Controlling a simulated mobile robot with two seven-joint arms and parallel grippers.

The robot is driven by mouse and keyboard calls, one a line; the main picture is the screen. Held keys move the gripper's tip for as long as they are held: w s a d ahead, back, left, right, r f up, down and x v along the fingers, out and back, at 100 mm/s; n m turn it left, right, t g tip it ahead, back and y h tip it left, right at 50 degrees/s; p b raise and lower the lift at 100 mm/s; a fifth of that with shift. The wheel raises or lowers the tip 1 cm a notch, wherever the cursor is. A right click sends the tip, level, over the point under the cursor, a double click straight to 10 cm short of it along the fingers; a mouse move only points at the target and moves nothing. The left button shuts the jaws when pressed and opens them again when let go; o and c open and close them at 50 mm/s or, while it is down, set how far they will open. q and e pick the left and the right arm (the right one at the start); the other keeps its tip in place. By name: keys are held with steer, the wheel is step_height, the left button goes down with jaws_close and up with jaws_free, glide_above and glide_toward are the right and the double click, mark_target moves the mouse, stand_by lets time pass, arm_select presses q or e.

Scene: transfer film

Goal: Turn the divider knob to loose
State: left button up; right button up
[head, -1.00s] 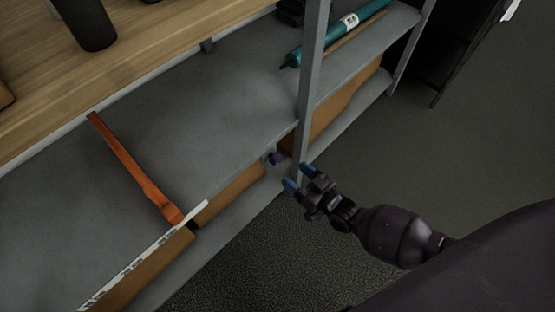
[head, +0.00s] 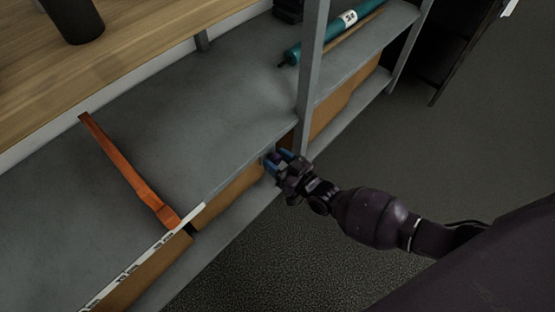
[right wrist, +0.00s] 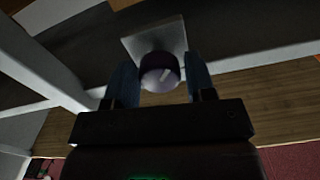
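The divider knob (right wrist: 160,73) is a dark round knob with a pale pointer line, on a light square plate (right wrist: 150,40), in the right wrist view. My right gripper (right wrist: 160,88) is open, with one blue finger on each side of the knob. A small gap seems to show on both sides, so I cannot tell if either finger touches it. In the head view the right gripper (head: 277,161) is at the shelf's front edge and mostly hides the knob. An orange divider (head: 128,172) lies across the grey shelf. My left gripper is not in view.
A grey upright post (head: 311,80) stands just right of the gripper. A teal roll (head: 325,38) lies on the shelf behind it. A label strip (head: 140,256) runs along the shelf's front edge at left. The floor (head: 450,140) at right is clear.

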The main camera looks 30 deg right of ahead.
steer(key=c, duration=0.6)
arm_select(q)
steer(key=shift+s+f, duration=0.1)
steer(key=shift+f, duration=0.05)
arm_select(e)
steer(key=shift+r+n+p, duration=0.1)
steer(key=shift+n+p, duration=0.4)
steer(key=shift+n, duration=0.5)
steer(key=shift+n+p, duration=0.35)
steer(key=shift+n, duration=0.85)
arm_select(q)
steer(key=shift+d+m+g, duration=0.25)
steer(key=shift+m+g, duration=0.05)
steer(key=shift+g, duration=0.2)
arm_select(e)
steer(key=shift+n, duration=1.8)
arm_select(q)
steer(key=shift+p, duration=0.3)
arm_select(e)
steer(key=shift+s+f, duration=0.1)
steer(key=shift+f, duration=0.1)
steer(key=o, duration=0.9)
